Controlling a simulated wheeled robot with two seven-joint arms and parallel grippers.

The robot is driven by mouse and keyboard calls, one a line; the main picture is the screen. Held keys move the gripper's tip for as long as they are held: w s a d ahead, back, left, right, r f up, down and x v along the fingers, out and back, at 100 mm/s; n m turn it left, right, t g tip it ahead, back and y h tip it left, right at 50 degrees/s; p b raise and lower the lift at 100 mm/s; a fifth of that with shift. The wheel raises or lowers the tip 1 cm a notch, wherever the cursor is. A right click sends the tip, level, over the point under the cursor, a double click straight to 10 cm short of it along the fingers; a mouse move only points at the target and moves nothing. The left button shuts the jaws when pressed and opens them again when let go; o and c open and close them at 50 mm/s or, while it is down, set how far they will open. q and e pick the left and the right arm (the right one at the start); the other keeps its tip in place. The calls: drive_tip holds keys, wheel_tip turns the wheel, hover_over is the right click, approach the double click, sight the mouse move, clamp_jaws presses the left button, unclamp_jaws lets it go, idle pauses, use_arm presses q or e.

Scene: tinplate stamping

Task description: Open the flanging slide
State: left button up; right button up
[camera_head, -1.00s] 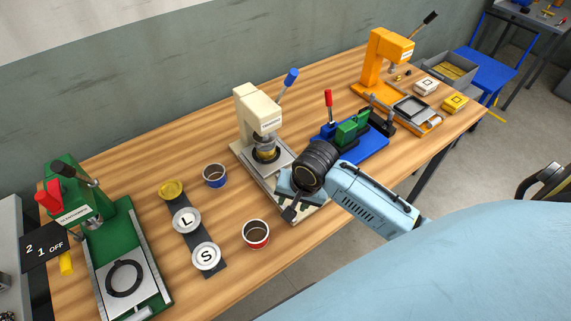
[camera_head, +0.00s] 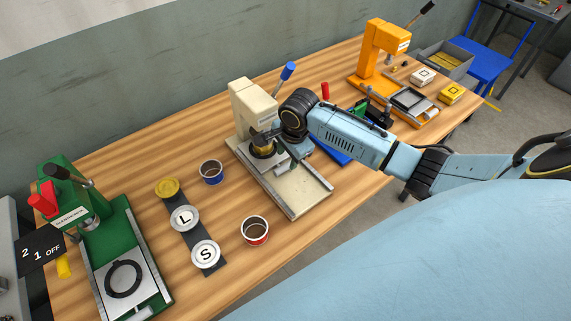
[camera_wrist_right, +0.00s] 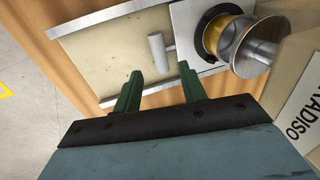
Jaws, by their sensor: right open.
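The cream flanging press (camera_head: 251,105) stands mid-table, its bare bed (camera_head: 298,196) and side rails reaching toward the front. Its slide, a metal plate (camera_wrist_right: 190,40), sits under the press head with a black ring and a yellow part on it. A grey cylindrical handle (camera_wrist_right: 157,52) on a short stem sticks out from the plate. My right gripper (camera_wrist_right: 158,72) is open, its two green fingers apart. The handle shows between and just beyond the fingertips; I cannot tell whether they touch it. In the head view my right gripper (camera_head: 272,140) is beside the press head, partly hiding the slide. My left gripper is out of view.
A blue-handled lever (camera_head: 288,72) rises behind the press. Left are a blue can (camera_head: 211,172), a red can (camera_head: 255,231), a dark strip with lids (camera_head: 195,236) and a green press (camera_head: 125,230). An orange press (camera_head: 372,50) stands right. My right arm covers the blue fixture.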

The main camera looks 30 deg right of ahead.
sight(285, 166)
drive_tip(key=f, duration=0.2)
drive_tip(key=w+f, duration=0.1)
drive_tip(key=f, duration=0.2)
drive_tip(key=shift+b, duration=0.3)
clamp_jaws()
